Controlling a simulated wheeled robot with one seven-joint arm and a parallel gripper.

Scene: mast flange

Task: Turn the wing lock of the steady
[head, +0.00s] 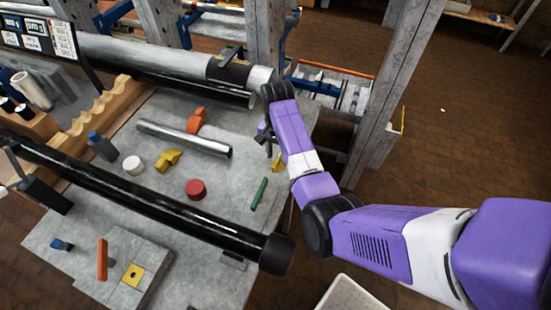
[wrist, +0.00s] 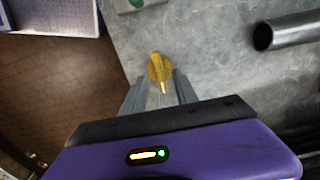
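A yellow winged piece (wrist: 158,68), which looks like the wing lock, shows in the wrist view on the grey surface, just ahead of my gripper (wrist: 160,88). In the head view the yellow piece (head: 277,161) is near the right edge of the grey table, just below my gripper (head: 270,146). The steady itself cannot be clearly made out.
The grey table (head: 225,175) holds a metal tube (head: 185,138), a green bar (head: 259,194), a red disc (head: 196,188) and another yellow piece (head: 168,159). A long black tube (head: 150,205) crosses the front. A grey post (head: 395,80) stands right of my gripper.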

